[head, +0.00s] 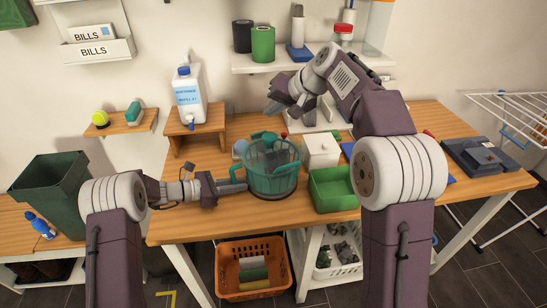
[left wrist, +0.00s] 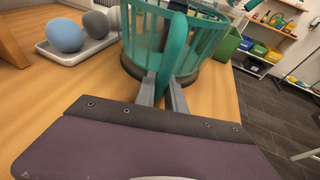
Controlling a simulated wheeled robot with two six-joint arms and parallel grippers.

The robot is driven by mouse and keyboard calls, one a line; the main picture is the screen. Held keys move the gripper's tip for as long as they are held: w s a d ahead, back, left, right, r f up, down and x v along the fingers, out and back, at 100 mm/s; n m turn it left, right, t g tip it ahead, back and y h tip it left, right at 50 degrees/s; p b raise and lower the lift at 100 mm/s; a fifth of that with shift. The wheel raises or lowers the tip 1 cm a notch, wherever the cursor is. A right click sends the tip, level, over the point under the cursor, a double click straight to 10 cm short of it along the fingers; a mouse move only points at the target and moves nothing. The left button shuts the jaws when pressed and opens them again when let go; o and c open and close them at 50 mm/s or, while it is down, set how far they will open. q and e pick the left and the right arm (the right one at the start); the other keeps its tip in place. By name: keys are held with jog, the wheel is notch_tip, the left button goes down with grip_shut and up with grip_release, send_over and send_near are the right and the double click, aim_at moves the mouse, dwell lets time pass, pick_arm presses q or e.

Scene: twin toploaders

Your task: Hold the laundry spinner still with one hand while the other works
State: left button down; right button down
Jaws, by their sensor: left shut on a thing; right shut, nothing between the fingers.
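The laundry spinner (head: 272,178) is a teal, see-through slatted basket on a dark round base, standing upright on the wooden table. My left gripper (head: 240,186) reaches it from the left, low down. In the left wrist view its two grey fingers (left wrist: 162,88) are shut on the upright teal handle (left wrist: 173,45) at the side of the spinner (left wrist: 208,38). My right gripper (head: 272,104) is raised behind and above the spinner, apart from it. It is shut and empty. The inside of the spinner is only partly visible.
A white box (head: 320,152) and a green tray (head: 330,190) stand right of the spinner. A white jug (head: 188,98) sits on a small riser behind left. Blue and grey balls (left wrist: 65,35) lie on a pale tray (left wrist: 80,52). Bare table shows front left.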

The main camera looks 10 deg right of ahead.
pick_arm(q)
jog(key=c, duration=1.3)
grip_release()
jog(key=v, duration=1.2)
jog(key=shift+s, duration=0.1)
